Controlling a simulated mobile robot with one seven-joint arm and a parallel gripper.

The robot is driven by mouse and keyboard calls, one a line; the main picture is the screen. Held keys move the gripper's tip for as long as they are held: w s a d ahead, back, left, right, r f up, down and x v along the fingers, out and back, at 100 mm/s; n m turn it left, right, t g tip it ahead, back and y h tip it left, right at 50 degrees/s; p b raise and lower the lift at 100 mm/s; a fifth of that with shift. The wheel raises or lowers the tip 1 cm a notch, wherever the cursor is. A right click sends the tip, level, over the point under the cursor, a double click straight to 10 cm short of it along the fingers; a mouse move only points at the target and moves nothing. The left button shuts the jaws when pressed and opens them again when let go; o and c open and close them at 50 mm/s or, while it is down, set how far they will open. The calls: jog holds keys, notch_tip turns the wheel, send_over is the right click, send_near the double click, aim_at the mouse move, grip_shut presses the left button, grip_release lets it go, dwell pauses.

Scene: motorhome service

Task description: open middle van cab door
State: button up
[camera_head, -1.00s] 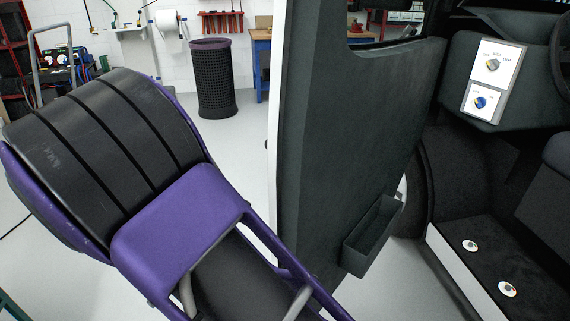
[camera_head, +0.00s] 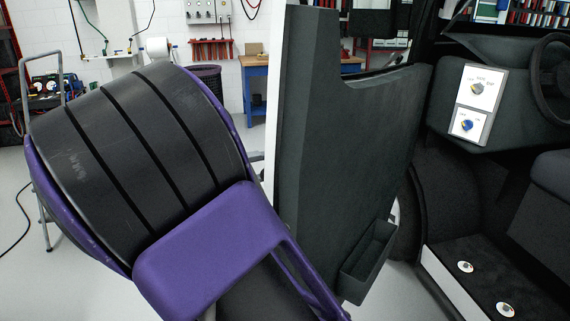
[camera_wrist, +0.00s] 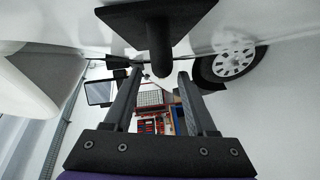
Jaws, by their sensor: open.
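The van cab door (camera_head: 345,150) stands ajar in the head view, its dark inner panel facing me and a storage pocket (camera_head: 370,262) low on it. The cab interior shows to its right. My purple and black arm (camera_head: 150,150) lies in front of the door's left side. In the wrist view my gripper (camera_wrist: 159,72) has its two dark fingers spread apart. A dark handle-like part (camera_wrist: 157,25) with a short post is above and between the fingertips; I cannot tell whether they touch it. The head view hides the gripper and the door's outer face.
A white panel (camera_head: 479,100) with two knobs is on the dashboard, left of the steering wheel (camera_head: 552,75). A black bin (camera_head: 207,76) is mostly hidden behind my arm. A blue workbench (camera_head: 256,88) stands by the back wall. A wheel (camera_wrist: 230,62) shows in the wrist view.

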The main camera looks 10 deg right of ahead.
jog(key=x, duration=0.5)
jog(key=shift+w+d, duration=0.15)
jog(key=shift+d, duration=0.2)
grip_shut()
dwell(1.1)
